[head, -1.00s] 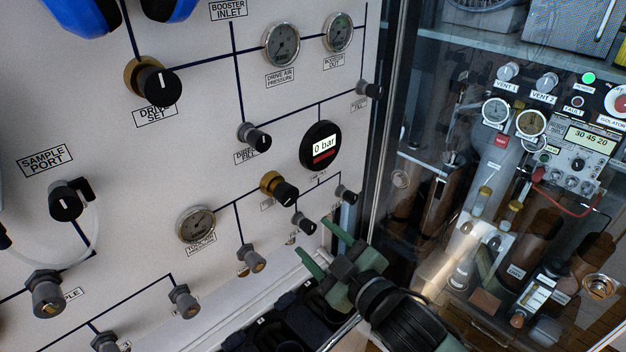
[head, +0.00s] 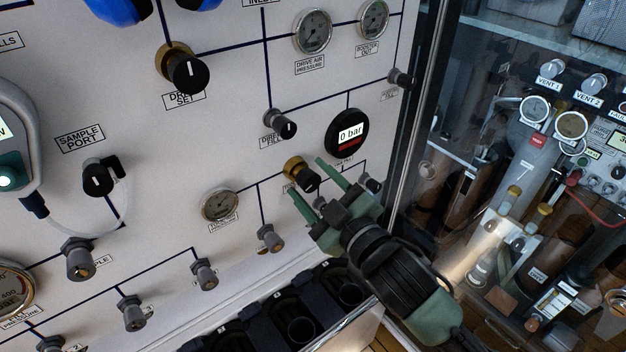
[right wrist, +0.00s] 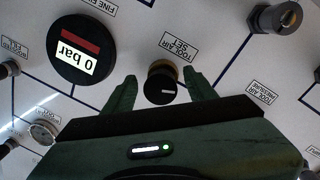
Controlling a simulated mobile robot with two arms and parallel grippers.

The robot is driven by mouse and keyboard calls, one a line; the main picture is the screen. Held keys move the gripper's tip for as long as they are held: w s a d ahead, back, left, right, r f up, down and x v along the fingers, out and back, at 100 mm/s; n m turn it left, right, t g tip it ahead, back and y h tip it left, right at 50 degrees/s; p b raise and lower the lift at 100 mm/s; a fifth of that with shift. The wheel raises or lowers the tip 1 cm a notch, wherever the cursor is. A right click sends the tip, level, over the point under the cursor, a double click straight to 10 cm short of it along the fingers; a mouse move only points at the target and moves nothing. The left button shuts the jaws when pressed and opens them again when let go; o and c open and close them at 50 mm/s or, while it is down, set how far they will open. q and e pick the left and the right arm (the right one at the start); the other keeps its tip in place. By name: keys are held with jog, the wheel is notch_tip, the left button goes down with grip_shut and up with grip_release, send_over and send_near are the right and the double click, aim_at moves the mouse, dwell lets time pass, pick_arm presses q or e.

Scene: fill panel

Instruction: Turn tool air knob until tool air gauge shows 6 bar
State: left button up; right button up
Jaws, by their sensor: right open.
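The tool air knob (head: 308,181) is a black knob on a brass collar on the white panel. In the right wrist view the knob (right wrist: 160,88) sits beside its "TOOL AIR SET" label (right wrist: 179,48). My right gripper (head: 305,177) is open, with its green fingers on either side of the knob; contact cannot be told. In the right wrist view the gripper (right wrist: 160,78) has the knob between its fingertips. The tool air gauge (head: 221,204) is a small round dial left of the knob; its reading is too small to tell. My left gripper is not in view.
A black digital gauge (head: 347,134) reading "0 bar" sits just above the right gripper. A small knob (head: 371,184) is close on the right. Fittings (head: 270,238) line the lower panel. A dark holder (head: 276,322) lies below, and a glass pane stands at right.

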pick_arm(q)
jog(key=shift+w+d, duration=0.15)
pick_arm(e)
grip_shut()
jog(key=shift+d+r+n+p, duration=0.1)
jog(key=shift+n+p, duration=0.4)
jog(key=shift+n, duration=0.3)
jog(key=n, duration=0.2)
jog(key=shift+n+p, duration=0.3)
jog(key=shift+n, duration=0.1)
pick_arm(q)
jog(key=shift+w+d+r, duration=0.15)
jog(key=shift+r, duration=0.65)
pick_arm(e)
grip_release()
